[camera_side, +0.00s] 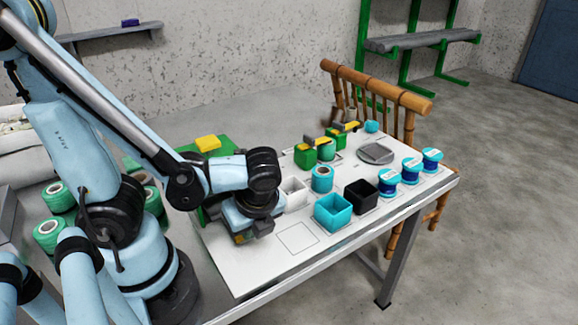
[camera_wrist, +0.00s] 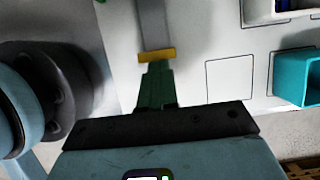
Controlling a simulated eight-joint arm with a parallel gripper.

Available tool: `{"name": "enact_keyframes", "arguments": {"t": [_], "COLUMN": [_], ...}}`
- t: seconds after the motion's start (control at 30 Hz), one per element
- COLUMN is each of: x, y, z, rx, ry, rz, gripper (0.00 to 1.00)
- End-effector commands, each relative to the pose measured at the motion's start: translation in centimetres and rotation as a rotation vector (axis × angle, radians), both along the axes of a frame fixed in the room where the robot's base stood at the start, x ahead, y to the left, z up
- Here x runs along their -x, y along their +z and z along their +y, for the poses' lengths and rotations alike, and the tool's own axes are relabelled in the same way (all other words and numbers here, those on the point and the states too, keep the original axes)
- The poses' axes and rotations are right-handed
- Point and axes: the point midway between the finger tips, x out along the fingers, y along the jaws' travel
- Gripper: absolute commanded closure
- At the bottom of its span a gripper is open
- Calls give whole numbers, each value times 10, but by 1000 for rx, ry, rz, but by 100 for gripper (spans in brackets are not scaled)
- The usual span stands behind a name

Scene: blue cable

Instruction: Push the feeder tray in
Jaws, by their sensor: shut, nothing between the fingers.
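The feeder tray (camera_wrist: 153,28) is a narrow grey strip in the wrist view. It has a yellow lip (camera_wrist: 156,55) across its near end. My gripper (camera_wrist: 157,67) is shut and empty, its dark green fingers together, with the tips right at the yellow lip. I cannot tell whether they touch it. In the side view my gripper (camera_side: 246,228) is low over the white table's left part, and a small yellow patch shows beside it. A green body with a yellow top (camera_side: 207,143) stands behind my arm, which hides much of it.
A teal open box (camera_side: 333,211) and a black open box (camera_side: 360,195) stand right of my gripper. Several blue spools (camera_side: 411,170) line the table's right side. An outlined empty square (camera_side: 297,237) lies on the bare white tabletop. A wooden chair (camera_side: 375,90) stands behind.

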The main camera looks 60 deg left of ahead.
Motion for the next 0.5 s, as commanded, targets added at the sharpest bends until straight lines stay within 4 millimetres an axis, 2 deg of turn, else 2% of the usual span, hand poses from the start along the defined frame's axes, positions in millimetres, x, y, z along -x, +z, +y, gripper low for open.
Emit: {"name": "enact_keyframes", "arguments": {"t": [0.2,0.5], "x": [1,1], "y": [0,-1], "z": [19,23], "rx": [3,-4], "ry": [1,-1], "rz": [0,-4], "gripper": [100,100]}}
